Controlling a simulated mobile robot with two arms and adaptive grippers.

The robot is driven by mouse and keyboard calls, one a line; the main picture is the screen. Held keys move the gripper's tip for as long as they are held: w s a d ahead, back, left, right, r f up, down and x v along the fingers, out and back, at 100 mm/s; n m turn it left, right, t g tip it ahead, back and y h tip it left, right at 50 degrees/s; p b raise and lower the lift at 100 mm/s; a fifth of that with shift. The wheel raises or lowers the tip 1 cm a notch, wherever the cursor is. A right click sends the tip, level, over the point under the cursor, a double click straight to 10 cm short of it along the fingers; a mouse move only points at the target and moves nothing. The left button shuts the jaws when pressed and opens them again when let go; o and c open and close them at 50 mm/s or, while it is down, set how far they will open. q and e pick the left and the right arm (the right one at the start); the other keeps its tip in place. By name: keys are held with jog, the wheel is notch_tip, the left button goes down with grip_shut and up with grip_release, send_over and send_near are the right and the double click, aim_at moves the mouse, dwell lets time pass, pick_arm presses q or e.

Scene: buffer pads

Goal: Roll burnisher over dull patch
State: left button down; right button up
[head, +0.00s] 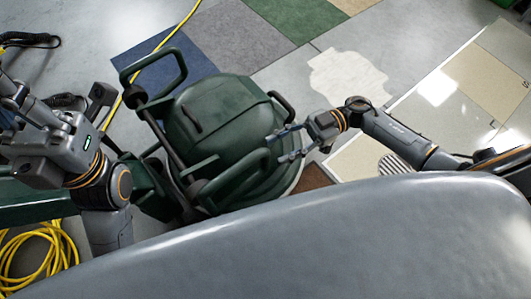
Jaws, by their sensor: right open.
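The burnisher (215,125) is a dark green rounded machine with loop handles, standing on the floor in the middle of the head view. A pale, irregular dull patch (348,78) lies on the grey floor to its upper right, apart from it. My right gripper (286,144) is open at the burnisher's right side, its fingers pointing left close to the near loop handle (240,178). I cannot tell whether they touch it. My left gripper (101,97) is at the left, near the far loop handle; its fingers are too unclear to judge.
A yellow cable (150,57) runs along the floor behind the burnisher, and more yellow cable (38,245) lies coiled at lower left. Coloured floor tiles (240,33) lie at the back. A glossy tiled panel (470,85) is at right. Grey floor around the patch is clear.

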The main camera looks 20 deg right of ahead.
aim_at(265, 155)
jog(key=shift+s+a+b, duration=0.15)
jog(key=shift+a+b, duration=0.05)
jog(key=shift+a, duration=0.9)
jog(key=shift+s+a+b, duration=0.15)
jog(key=shift+a, duration=0.95)
jog(key=shift+c, duration=0.2)
grip_shut()
